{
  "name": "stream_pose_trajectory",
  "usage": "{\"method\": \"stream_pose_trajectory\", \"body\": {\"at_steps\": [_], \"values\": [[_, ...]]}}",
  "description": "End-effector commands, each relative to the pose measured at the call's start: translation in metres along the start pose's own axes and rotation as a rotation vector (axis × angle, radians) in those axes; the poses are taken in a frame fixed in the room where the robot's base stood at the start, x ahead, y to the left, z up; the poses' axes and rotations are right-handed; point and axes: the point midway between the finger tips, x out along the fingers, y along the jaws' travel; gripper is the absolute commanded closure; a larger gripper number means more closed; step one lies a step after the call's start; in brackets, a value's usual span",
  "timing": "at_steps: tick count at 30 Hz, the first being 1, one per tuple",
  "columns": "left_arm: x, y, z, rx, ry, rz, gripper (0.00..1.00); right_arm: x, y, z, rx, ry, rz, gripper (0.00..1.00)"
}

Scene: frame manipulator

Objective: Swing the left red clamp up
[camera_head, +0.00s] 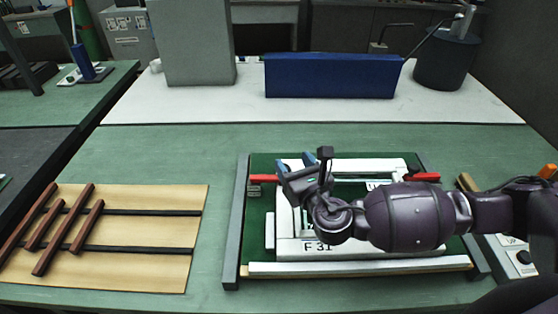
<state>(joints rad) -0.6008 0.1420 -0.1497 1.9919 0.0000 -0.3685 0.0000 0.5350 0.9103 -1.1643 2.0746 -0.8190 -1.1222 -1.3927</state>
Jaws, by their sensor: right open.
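The left red clamp (263,178) lies at the left side of the green board (256,215). It looks flat, pointing left. The white frame marked "F 31" (300,246) sits on the board. A right red clamp (425,177) shows at the board's right side. My right gripper (295,163) is open, with bluish fingertips, over the frame's upper left corner, just right of the left clamp. I cannot tell whether it touches the clamp. My right arm hides much of the frame's middle and right. My left gripper is not in view.
A wooden panel (150,262) with dark strips and brown bars lies left of the board. A blue box (330,76), a grey block (192,45) and a dark pot (445,62) stand at the back. The green tabletop (190,150) is clear behind the panel.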

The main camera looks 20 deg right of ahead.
Motion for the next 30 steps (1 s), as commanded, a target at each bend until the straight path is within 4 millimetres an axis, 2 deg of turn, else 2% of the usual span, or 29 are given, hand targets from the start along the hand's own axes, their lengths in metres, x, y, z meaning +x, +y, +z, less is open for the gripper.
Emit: {"method": "stream_pose_trajectory", "body": {"at_steps": [4,11,15,21,30], "values": [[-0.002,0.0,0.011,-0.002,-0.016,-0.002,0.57,0.0,0.001,-0.027,0.001,0.003,-0.001,0.41],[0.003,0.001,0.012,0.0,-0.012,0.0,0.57,0.0,0.001,-0.068,0.0,0.002,0.0,0.41],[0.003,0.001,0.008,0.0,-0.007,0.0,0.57,0.028,0.0,-0.061,0.0,-0.004,-0.001,0.41],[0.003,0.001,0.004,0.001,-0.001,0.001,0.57,0.057,0.0,-0.062,0.0,-0.002,-0.001,0.41],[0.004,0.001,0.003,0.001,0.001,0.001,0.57,0.075,0.0,-0.063,0.002,0.001,-0.001,0.41]]}}
